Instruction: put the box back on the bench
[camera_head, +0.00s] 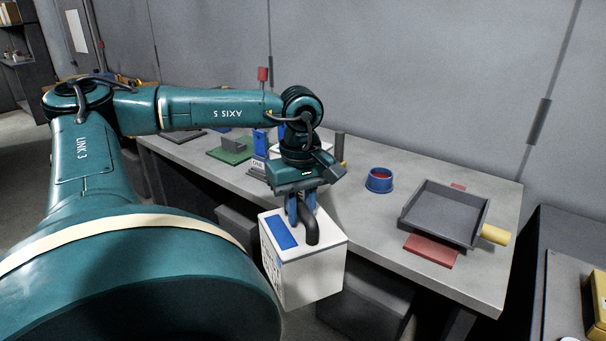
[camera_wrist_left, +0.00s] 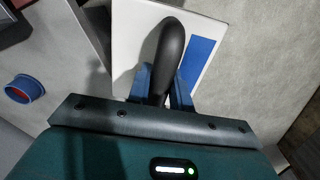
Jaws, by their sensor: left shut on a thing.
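A white box (camera_head: 312,271) with a blue patch on top and a black handle (camera_head: 312,226) hangs from my left gripper (camera_head: 303,208). The gripper is shut on the handle. In the head view the box overlaps the front edge of the grey bench (camera_head: 375,225), and I cannot tell how high it is above or beside it. In the left wrist view the gripper (camera_wrist_left: 163,92) closes around the black handle (camera_wrist_left: 171,50), with the white box (camera_wrist_left: 132,45) behind it. My right gripper is not in view.
Grey bins (camera_head: 365,300) sit below the bench. Bare bench top lies left of the tray.

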